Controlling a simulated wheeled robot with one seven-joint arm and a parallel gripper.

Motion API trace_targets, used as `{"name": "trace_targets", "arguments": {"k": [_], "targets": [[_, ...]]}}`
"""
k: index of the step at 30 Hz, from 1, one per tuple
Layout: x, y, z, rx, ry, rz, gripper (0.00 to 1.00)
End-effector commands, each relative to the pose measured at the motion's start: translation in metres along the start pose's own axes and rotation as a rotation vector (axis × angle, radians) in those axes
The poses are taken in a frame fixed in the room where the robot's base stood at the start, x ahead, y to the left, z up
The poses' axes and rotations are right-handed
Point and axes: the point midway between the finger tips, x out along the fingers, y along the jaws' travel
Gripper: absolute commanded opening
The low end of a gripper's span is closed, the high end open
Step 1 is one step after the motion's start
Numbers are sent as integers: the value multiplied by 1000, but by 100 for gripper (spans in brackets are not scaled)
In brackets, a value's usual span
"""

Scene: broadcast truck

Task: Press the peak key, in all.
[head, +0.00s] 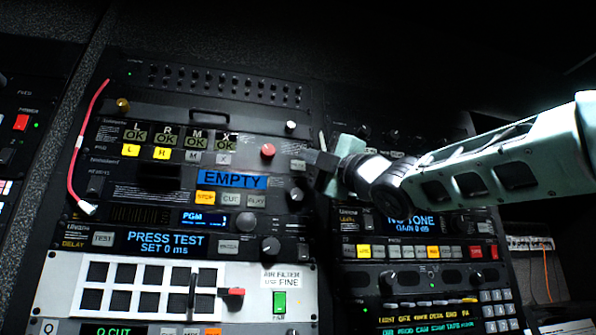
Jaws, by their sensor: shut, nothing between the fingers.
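My gripper (312,158) is shut and empty, reaching in from the right. Its dark fingertips are in front of the upper audio panel, close to a small grey key (298,165) at that panel's right end; I cannot tell if they touch. The panel has several displays reading OK (164,138) under L, R, M and X, with lit yellow keys (131,150) and grey keys (195,156) below. A red knob (268,151) is left of the fingertips. No key's lettering reads clearly as peak, so I cannot tell which one it is.
Below are a blue EMPTY display (232,180), a PRESS TEST display (165,243) and a white panel (60,290) with a red-handled lever (234,292). A red cable (78,150) hangs at left. A NO TONE unit (412,222) sits below my arm.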

Motion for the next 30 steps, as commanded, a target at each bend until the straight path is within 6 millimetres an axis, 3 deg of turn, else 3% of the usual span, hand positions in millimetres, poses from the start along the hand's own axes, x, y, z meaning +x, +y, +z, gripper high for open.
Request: {"name": "trace_targets", "arguments": {"k": [9,30], "targets": [[-19,12,-14,-1,1,1,0],[-19,14,-14,-1,0,0,0]]}}
